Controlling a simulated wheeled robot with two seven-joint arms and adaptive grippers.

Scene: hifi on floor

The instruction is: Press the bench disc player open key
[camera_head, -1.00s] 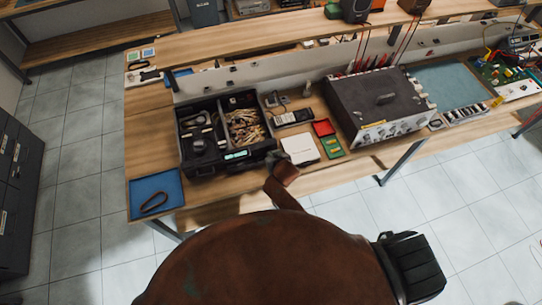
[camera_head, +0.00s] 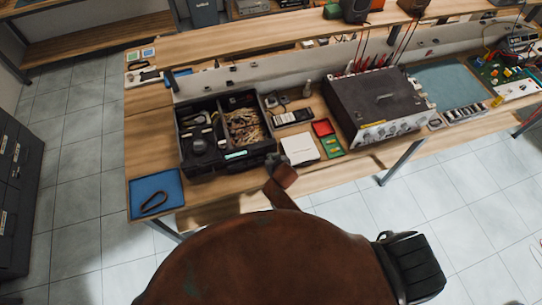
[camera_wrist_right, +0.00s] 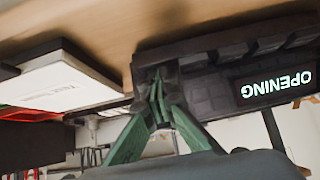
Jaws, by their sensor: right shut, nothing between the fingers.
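The black disc player (camera_head: 232,165) stands on the wooden bench, its lit display (camera_head: 236,155) facing the front edge. In the right wrist view the disc player (camera_wrist_right: 215,88) appears upside down, and its display (camera_wrist_right: 275,84) reads "OPENING". My right gripper (camera_head: 272,162) is at the right end of the player's front in the head view. In the right wrist view the gripper's green fingers (camera_wrist_right: 158,92) are shut together with nothing between them, their tips at the black front. The key is hidden behind the fingertips, and I cannot tell whether they touch it. My left gripper is out of view.
A white box (camera_head: 300,149) lies right of the player, with red and green trays (camera_head: 328,139) beyond it. A large dark instrument (camera_head: 378,100) stands farther right. A blue tray (camera_head: 170,184) lies at the bench's left front corner.

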